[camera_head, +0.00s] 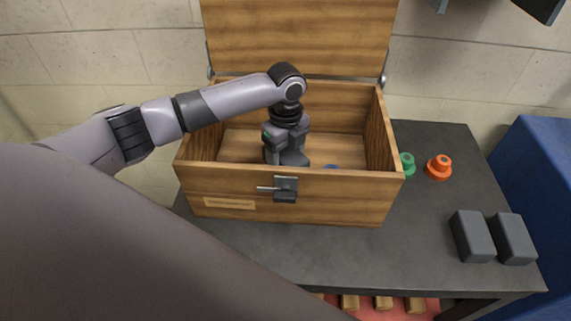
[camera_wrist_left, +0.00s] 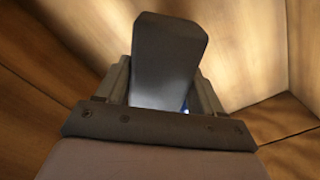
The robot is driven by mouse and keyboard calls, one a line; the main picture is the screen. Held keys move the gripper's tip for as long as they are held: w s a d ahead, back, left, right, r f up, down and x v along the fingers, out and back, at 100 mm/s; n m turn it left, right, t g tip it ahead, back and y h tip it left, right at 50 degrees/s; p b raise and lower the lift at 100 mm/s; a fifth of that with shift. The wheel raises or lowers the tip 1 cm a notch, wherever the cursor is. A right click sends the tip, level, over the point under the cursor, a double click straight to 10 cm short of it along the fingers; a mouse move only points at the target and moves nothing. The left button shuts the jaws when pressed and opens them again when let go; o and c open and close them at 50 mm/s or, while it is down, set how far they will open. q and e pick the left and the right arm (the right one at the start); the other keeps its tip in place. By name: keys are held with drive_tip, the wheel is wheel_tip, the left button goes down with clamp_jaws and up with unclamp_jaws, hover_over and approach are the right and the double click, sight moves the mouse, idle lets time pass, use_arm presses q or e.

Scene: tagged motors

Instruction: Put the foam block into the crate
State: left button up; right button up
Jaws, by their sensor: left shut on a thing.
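The crate is a wooden box (camera_head: 240,182) on the dark table, with its lid (camera_head: 300,40) raised at the back and a metal latch in front. My left gripper (camera_head: 287,157) reaches down inside it from above. It is shut on a grey foam block (camera_wrist_left: 168,55), which stands up between the two fingers in the left wrist view. The crate's wooden walls (camera_wrist_left: 240,40) surround it there. The front wall hides the lower end of the gripper in the head view, and I cannot tell whether the block touches the floor. My right gripper is not in view.
Two dark grey blocks (camera_head: 492,237) lie at the table's right front. A green part (camera_head: 407,164) and an orange part (camera_head: 439,167) stand right of the crate. A blue item (camera_head: 331,167) shows inside it. The table (camera_head: 340,250) in front is clear.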

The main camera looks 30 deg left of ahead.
sight(286, 152)
use_arm(q)
drive_tip(key=shift+f, duration=1.85)
drive_tip(key=shift+f, duration=0.15)
drive_tip(key=o, duration=1.1)
wheel_tip(286, 152, up, 12)
drive_tip(key=shift+r, duration=0.2)
